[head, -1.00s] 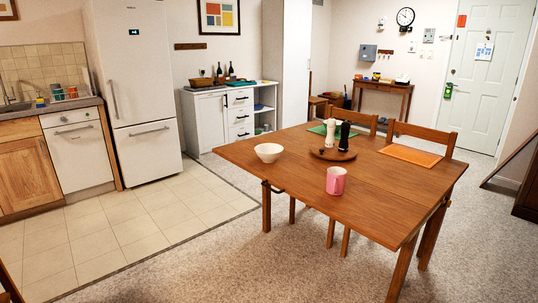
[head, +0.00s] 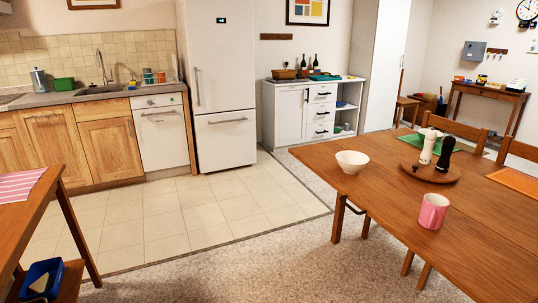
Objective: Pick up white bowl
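A white bowl (head: 352,161) stands upright on the wooden dining table (head: 398,202), near its far left corner. The bowl looks empty from here, though only part of its inside shows. Neither of my grippers is in view.
A pink mug (head: 433,211) stands on the table in front of the bowl. A round wooden tray (head: 429,173) holds a white mill (head: 427,147) and a black mill (head: 445,153). A wooden side table (head: 40,212) is at the left. Open floor (head: 235,256) lies between the tables.

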